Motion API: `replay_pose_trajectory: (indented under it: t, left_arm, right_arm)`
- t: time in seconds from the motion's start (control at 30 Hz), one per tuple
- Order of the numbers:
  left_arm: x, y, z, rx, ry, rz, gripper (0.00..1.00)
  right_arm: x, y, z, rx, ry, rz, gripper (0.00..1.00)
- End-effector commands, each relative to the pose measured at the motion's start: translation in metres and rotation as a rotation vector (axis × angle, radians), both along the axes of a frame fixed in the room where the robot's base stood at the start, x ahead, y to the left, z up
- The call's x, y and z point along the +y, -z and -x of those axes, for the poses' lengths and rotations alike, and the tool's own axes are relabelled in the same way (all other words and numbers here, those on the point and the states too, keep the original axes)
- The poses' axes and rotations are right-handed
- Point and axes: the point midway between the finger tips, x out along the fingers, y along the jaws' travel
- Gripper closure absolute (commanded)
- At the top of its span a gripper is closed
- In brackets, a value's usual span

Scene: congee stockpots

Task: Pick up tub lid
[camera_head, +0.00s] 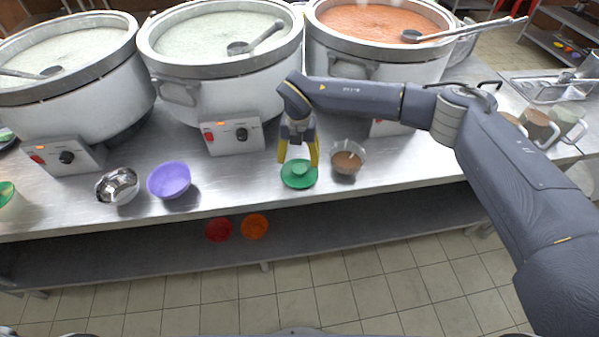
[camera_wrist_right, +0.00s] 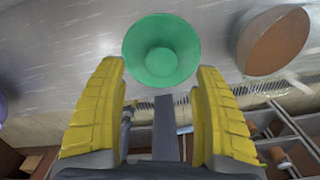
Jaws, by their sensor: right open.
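The tub lid (camera_head: 299,175) is a round green disc with a raised knob in its middle, lying on the steel counter near the front edge. It also shows in the right wrist view (camera_wrist_right: 161,52), just beyond the fingertips. My right gripper (camera_head: 299,157) has yellow fingers and points down over the lid. In the right wrist view its fingers (camera_wrist_right: 160,75) are spread wide with nothing between them. Whether the fingertips touch the lid cannot be told. My left gripper is not in view.
A tub of brown food (camera_head: 346,162) stands close to the right of the lid. A purple bowl (camera_head: 169,180) and a metal bowl (camera_head: 117,186) sit to the left. Large stockpots (camera_head: 222,75) line the back. Red (camera_head: 219,230) and orange (camera_head: 255,227) bowls are on the lower shelf.

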Motion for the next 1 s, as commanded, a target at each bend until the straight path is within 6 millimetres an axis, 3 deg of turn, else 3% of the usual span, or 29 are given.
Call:
replay_pose_trajectory:
  t: [0.27,0.63,0.9,1.0]
  left_arm:
    - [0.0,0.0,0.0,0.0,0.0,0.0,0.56]
    - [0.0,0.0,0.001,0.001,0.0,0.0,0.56]
    - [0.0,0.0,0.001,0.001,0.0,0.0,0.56]
    - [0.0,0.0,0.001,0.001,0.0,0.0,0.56]
  right_arm:
    - [0.0,0.01,0.0,0.001,0.0,-0.001,0.32]
    - [-0.002,0.051,0.002,0.0,0.0,0.0,0.32]
    - [-0.002,0.055,0.002,-0.001,-0.001,-0.001,0.32]
    - [-0.002,0.054,0.002,-0.001,-0.001,-0.001,0.41]
